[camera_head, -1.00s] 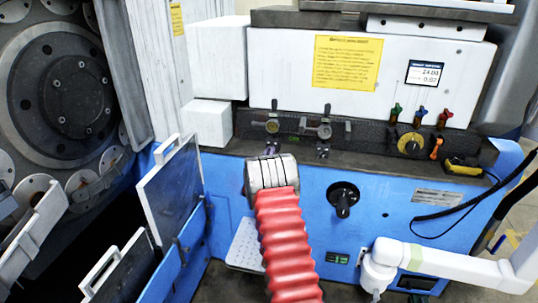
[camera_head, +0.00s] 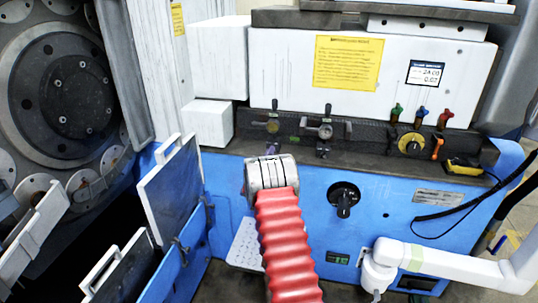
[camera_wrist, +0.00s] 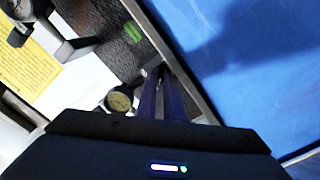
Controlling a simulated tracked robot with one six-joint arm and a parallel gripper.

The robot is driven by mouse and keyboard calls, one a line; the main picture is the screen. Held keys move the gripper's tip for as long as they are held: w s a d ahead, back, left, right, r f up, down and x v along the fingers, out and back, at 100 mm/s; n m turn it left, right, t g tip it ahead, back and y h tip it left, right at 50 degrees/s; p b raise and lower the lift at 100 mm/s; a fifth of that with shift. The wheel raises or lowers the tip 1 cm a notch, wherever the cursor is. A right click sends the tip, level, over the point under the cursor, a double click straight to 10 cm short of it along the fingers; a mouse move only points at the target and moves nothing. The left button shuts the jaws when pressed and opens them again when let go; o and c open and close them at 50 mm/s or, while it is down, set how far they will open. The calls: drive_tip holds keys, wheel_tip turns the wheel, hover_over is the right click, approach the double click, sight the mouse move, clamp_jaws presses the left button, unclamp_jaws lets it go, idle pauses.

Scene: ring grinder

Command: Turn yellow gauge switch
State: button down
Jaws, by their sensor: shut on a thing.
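The yellow gauge (camera_head: 272,126) sits on the dark ledge of the machine, with a thin upright lever above it and a small handle at its left. In the wrist view the yellow-faced gauge (camera_wrist: 119,100) is just left of my fingers. My gripper (camera_wrist: 160,76) is shut on the yellow gauge switch beside that face; its tips cover most of the switch. In the head view my wrist and red sleeve hide most of the gripper, just below the gauge. A second, paler gauge (camera_head: 325,131) stands to the right and also shows in the wrist view (camera_wrist: 18,36).
A yellow dial (camera_head: 411,144) with coloured levers and a yellow-black device (camera_head: 464,165) are farther right on the ledge. A black knob (camera_head: 343,198) is on the blue front. Open panels (camera_head: 170,190) stand at left, and a white arm-like part (camera_head: 440,262) is at lower right.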

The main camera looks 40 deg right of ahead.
drive_tip(key=shift+a+f, duration=0.15)
drive_tip(key=shift+f, duration=0.05)
drive_tip(key=c, duration=2.2)
unclamp_jaws()
drive_tip(key=shift+o, duration=0.2)
drive_tip(key=shift+r, duration=0.1)
drive_tip(key=v, duration=1.3)
drive_tip(key=shift+s+a, duration=0.2)
drive_tip(key=shift+a, duration=0.1)
